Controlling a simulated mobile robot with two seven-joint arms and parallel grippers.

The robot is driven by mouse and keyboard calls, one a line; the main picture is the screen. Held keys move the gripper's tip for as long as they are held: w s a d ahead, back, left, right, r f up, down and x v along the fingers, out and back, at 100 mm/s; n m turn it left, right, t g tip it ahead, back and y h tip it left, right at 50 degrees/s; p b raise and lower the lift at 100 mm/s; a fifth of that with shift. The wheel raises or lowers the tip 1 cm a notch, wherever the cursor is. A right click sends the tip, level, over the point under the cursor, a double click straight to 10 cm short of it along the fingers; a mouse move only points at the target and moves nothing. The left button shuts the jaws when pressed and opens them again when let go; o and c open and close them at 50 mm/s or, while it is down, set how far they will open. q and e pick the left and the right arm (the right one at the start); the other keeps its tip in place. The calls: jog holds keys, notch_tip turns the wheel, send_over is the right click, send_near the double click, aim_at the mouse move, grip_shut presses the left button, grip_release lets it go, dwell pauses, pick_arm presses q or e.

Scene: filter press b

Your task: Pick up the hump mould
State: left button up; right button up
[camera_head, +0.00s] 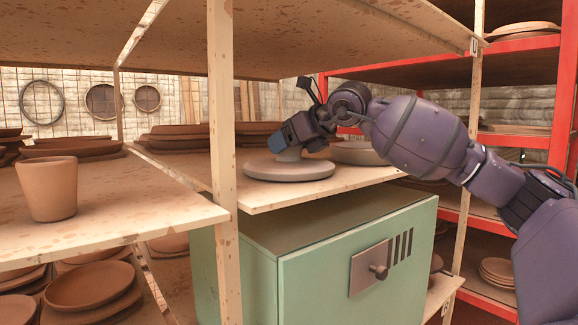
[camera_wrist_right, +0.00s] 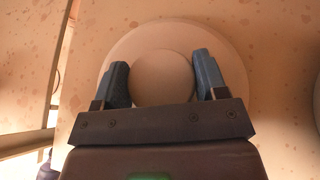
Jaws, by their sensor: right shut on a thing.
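The hump mould (camera_head: 289,170) is a pale grey, wide round disc with a narrower raised part on top. It sits on the right-hand wooden shelf, just right of the upright post. My right gripper (camera_head: 291,153) reaches in from the right above it and is shut on the raised part. In the right wrist view the two blue-grey fingers (camera_wrist_right: 164,82) stand either side of the round knob, and the mould's wide disc (camera_wrist_right: 190,32) spreads out beneath them. I cannot tell any gap between the disc and the shelf. My left gripper is not in view.
Another pale round piece (camera_head: 357,153) lies right of the mould on the same shelf. A wooden post (camera_head: 222,120) stands close on the left, with a shelf board (camera_head: 330,35) overhead. A green cabinet (camera_head: 340,260) is below. A clay pot (camera_head: 48,188) stands on the left shelf.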

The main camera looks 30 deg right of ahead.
grip_shut()
jog(key=shift+r, duration=0.1)
jog(key=shift+r, duration=0.1)
